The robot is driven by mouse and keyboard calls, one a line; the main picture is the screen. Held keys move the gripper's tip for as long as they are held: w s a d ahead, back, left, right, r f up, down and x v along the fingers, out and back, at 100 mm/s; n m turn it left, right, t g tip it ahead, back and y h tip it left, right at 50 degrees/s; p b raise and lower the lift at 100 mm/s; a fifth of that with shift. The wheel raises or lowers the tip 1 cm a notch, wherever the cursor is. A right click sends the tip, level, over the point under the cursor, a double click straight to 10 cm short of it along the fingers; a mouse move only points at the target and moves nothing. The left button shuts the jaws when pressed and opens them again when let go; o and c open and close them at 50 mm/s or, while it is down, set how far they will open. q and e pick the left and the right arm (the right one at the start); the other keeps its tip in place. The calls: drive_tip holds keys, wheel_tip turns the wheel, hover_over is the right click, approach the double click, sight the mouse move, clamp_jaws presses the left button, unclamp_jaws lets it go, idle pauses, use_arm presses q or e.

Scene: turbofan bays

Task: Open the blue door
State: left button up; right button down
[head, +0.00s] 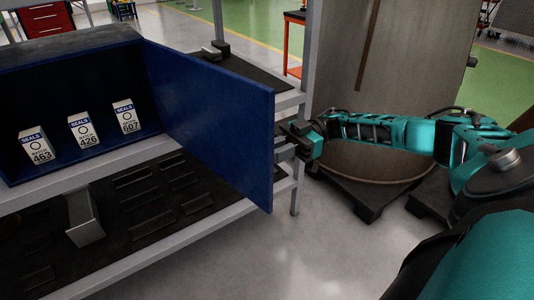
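The blue door (215,110) stands swung wide open, hinged at the right side of the blue cabinet (70,50) and jutting toward me. Inside the cabinet stand three white and blue boxes marked SEALS: batch 463 (36,145), batch 426 (82,132) and batch 607 (125,117). My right gripper (284,142) is at the right face of the door, near its free edge. Its fingertips are partly hidden behind the door, so I cannot tell whether it touches the door or is open. My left gripper is not in view.
The cabinet sits on a grey-framed rack with a black lower shelf (140,200) holding a grey metal bracket (85,218). A rack post (308,60) stands behind my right gripper. A large brown cylinder (390,70) on black pallets stands at right. The floor in front is clear.

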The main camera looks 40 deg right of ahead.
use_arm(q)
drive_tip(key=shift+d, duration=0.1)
use_arm(e)
drive_tip(key=shift+w+d+r, duration=0.1)
drive_tip(key=shift+w+d, duration=0.05)
drive_tip(key=shift+d, duration=0.15)
drive_tip(key=c, duration=1.2)
unclamp_jaws()
use_arm(q)
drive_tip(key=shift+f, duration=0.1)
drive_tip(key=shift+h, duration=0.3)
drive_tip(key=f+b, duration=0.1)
drive_tip(key=b, duration=0.1)
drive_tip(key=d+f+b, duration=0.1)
drive_tip(key=b, duration=0.1)
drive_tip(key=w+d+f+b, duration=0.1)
drive_tip(key=b, duration=0.2)
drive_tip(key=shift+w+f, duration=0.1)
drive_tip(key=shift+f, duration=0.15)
use_arm(e)
drive_tip(key=d, duration=0.4)
drive_tip(key=s+d, duration=0.1)
drive_tip(key=d, duration=0.7)
drive_tip(key=shift+s+d, duration=0.2)
drive_tip(key=shift+d, duration=0.2)
